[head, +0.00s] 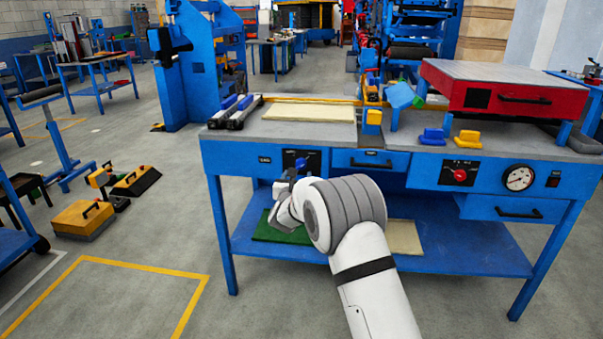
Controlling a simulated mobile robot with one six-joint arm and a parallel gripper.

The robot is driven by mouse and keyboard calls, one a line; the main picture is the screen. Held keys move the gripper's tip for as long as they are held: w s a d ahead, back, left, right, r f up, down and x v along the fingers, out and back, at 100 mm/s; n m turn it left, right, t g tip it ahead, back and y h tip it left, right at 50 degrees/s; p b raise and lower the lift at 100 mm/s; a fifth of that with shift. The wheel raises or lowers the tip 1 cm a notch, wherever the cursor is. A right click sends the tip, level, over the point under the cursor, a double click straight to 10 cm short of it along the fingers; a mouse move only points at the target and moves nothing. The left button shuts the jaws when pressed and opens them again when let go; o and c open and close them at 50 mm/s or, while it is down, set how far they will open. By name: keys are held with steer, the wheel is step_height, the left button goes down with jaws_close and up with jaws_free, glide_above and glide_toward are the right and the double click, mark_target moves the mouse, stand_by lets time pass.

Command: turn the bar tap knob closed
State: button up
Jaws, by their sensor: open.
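A black plate (289,157) with a small blue knob (300,164) is on the left front of the blue workbench (232,168). A red knob (460,175) sits on another black plate at the right front, beside a round gauge (519,178). I cannot tell from any label which is the bar tap knob. My gripper (286,182) is open, just in front of and below the left plate, close to the blue knob. My gripper partly covers that plate; whether it touches the knob cannot be told.
A drawer (371,161) lies between the plates. A red case (487,92) stands on the bench's right, with blue (432,137) and yellow (468,139) blocks before it. A pale board (310,112) lies on top. The lower shelf holds a green sheet (290,235).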

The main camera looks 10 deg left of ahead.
mark_target(300, 168)
steer(key=shift+w+d, duration=0.15)
steer(key=shift+w, duration=2.95)
steer(key=shift+c, duration=0.3)
steer(key=c, duration=0.9)
steer(key=shift+d, duration=0.1)
steer(key=shift+c, duration=0.2)
